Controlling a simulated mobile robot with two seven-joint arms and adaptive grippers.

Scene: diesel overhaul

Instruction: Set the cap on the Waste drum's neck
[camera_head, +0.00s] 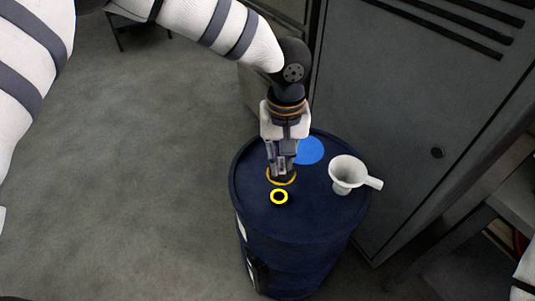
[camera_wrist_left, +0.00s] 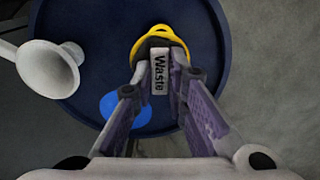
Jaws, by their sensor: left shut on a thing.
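The dark blue drum (camera_head: 300,220) stands upright on the floor. My left gripper (camera_head: 281,174) points down over its top, shut on a pale upright tab that reads "Waste" (camera_wrist_left: 160,75). I take this tab to be part of the cap. A yellow rim (camera_wrist_left: 140,46) shows around the tab's foot, and in the head view it shows around the fingertips (camera_head: 292,181). A small bright yellow ring (camera_head: 279,189) lies just in front. The fingers hide the neck, so I cannot tell whether the cap touches it. My right gripper is out of view.
A white funnel (camera_head: 347,173) stands on the drum top, right of my left gripper. A grey metal cabinet (camera_head: 400,110) stands close behind the drum. The floor (camera_head: 150,190) to the left is clear.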

